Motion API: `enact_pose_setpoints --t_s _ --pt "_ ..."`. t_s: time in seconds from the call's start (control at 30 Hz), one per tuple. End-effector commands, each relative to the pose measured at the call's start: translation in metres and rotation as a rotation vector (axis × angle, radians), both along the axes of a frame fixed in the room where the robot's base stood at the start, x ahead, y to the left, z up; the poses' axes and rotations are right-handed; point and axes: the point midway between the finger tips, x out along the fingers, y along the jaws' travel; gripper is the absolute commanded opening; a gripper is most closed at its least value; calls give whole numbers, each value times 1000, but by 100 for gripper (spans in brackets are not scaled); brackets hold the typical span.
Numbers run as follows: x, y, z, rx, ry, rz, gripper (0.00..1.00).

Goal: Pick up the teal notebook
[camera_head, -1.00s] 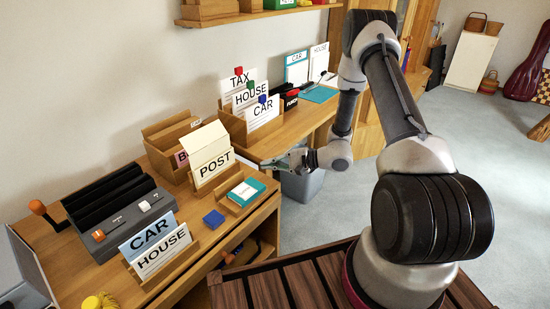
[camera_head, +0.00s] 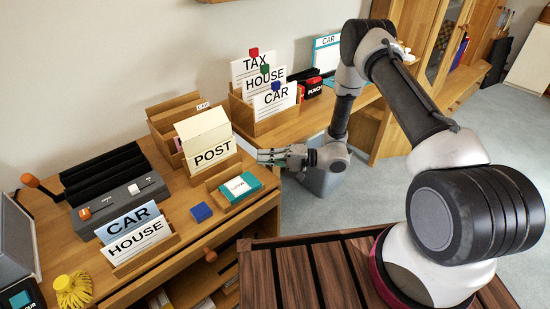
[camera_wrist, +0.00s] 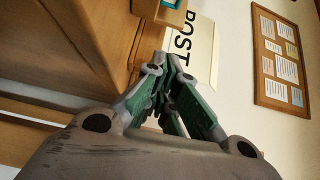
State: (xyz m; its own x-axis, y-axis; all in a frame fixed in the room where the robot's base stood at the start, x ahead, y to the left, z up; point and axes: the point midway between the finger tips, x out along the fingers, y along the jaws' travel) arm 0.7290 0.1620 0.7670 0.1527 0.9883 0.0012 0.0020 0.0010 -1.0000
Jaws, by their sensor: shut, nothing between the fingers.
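A teal notebook (camera_head: 250,196) with a white label lies in a small wooden tray (camera_head: 216,191) near the right edge of the desk, in front of the POST card (camera_head: 214,153). My gripper (camera_head: 262,157) is level-looking, shut and empty, beyond and slightly right of the notebook, apart from it. In the wrist view, the green-padded fingertips (camera_wrist: 168,62) meet at their tips below the POST card (camera_wrist: 200,40). A small teal patch shows at the top edge of the wrist view; the rest of the notebook is out of that frame.
A blue block (camera_head: 201,212) lies left of the tray. A card holder (camera_head: 150,254) with CAR and HOUSE cards stands on the desk's front left. A TAX, HOUSE and CAR file box (camera_head: 240,112) stands behind my gripper. A grey bin (camera_head: 325,180) stands on the floor below my wrist.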

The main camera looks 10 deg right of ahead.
Motion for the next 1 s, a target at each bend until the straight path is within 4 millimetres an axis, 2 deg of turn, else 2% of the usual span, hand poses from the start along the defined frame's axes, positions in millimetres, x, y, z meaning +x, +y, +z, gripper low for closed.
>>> enact_pose_setpoints --t_s 0.1,0.23,0.33,0.5,1.0 --pt "3 27 0 0 1 5 0" --pt "5 49 0 -2 2 1 0" --pt "-12 43 0 0 6 -2 0" --pt "-28 40 0 -2 3 -1 0" --pt "-37 38 0 -2 3 -1 0"
